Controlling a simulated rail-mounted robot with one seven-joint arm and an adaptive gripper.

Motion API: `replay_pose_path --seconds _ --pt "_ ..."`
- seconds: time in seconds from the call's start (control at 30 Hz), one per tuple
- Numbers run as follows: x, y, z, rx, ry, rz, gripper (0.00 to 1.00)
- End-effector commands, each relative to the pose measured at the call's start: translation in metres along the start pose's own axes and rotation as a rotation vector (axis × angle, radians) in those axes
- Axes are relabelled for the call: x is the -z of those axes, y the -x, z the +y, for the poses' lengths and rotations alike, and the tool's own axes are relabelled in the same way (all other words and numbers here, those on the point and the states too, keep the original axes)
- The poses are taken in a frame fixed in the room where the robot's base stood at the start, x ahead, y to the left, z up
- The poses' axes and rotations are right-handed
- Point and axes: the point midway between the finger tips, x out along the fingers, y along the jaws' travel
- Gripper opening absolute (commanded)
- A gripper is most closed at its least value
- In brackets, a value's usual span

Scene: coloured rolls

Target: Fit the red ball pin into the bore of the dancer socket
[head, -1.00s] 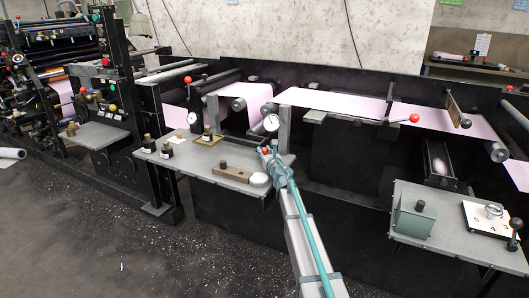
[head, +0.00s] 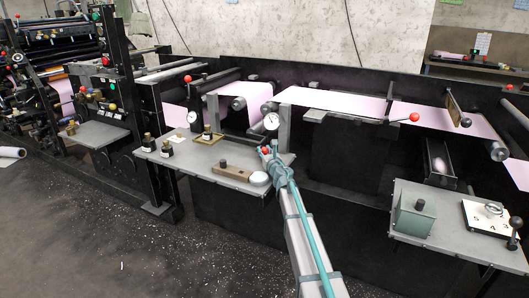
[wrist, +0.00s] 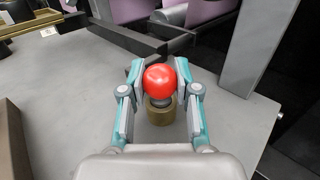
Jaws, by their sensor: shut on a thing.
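The red ball pin (wrist: 160,79) is between the two fingers of my gripper (wrist: 160,76) in the wrist view, with a short grey neck under its ball. My gripper is shut on it. A brass-coloured round piece (wrist: 160,113) is directly below the neck, above the grey bench top; I cannot tell whether it is part of the pin or the dancer socket's bore. In the head view the red ball (head: 265,151) shows at the tip of my arm, over the right part of the bench. The pin's lower end is hidden.
The grey bench (head: 190,172) holds a brown block (head: 233,172), a white round piece (head: 259,179), black bottles (head: 167,149) and a brass tray (head: 208,139).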

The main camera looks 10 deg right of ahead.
Motion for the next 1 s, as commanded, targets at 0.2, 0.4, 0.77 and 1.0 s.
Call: replay_pose_path --seconds 0.2,0.4,0.77,1.0 --pt "0.0003 0.0001 0.0000 0.000 0.000 0.000 0.00" --pt "0.0002 0.0001 0.0000 0.000 0.000 0.000 0.00" --pt "0.0001 0.0001 0.0000 0.000 0.000 0.000 0.60" --pt "0.0002 0.0018 0.0000 0.000 0.000 0.000 0.60"
